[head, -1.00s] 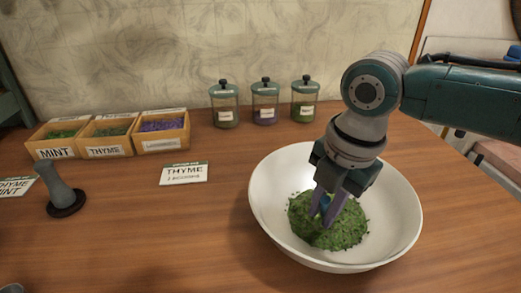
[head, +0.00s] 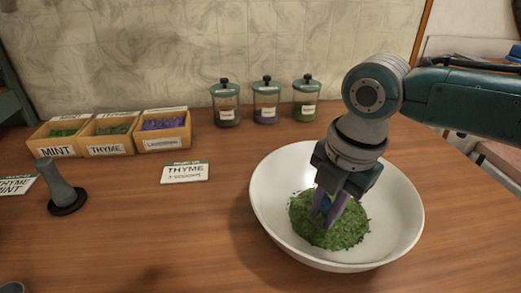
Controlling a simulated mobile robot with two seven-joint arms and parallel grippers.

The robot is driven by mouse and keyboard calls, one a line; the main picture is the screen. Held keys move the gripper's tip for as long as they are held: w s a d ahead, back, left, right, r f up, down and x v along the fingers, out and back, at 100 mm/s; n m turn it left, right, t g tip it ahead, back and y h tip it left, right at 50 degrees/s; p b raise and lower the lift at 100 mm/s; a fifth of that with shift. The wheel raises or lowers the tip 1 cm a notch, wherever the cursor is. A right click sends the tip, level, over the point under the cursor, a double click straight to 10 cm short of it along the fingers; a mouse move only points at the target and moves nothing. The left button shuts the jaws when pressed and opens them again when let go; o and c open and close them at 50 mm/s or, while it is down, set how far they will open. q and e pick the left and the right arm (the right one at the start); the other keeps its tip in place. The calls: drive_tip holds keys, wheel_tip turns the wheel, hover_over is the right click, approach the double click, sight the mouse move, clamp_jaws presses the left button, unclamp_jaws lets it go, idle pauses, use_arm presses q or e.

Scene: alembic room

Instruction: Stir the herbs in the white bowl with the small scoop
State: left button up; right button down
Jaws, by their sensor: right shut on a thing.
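The white bowl (head: 400,215) stands on the wooden table at the right. A heap of chopped green herbs (head: 328,232) lies in its middle. My right gripper (head: 328,212) points down into the bowl, with its purple fingers at the herbs. It is shut on a thin blue piece between the fingertips, likely the handle of the small scoop (head: 326,204). The rest of the scoop is hidden by the fingers and the herbs. My left gripper is not in the head view.
Wooden boxes of mint (head: 58,150), thyme (head: 108,150) and lavender (head: 163,143) stand at the back left. Three lidded jars (head: 266,103) stand behind the bowl. A thyme card (head: 185,173) and a grey-green tool on a dark base (head: 62,188) are left. The front middle is clear.

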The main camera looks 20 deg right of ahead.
sight(326, 201)
drive_tip(key=c, duration=0.7)
unclamp_jaws()
drive_tip(key=o, duration=0.4)
drive_tip(key=shift+r, duration=0.1)
drive_tip(key=r+p, duration=0.1)
drive_tip(key=p, duration=0.1)
drive_tip(key=a+r+p, duration=0.1)
drive_tip(key=p, duration=0.1)
drive_tip(key=shift+s+r, duration=0.35)
drive_tip(key=r+p, duration=0.1)
drive_tip(key=p, duration=0.1)
drive_tip(key=s+a+r+p, duration=0.1)
drive_tip(key=r+p, duration=0.2)
drive_tip(key=p, duration=0.1)
drive_tip(key=shift+s+a+r, duration=0.15)
drive_tip(key=shift+a+r, duration=0.05)
drive_tip(key=shift+a, duration=0.1)
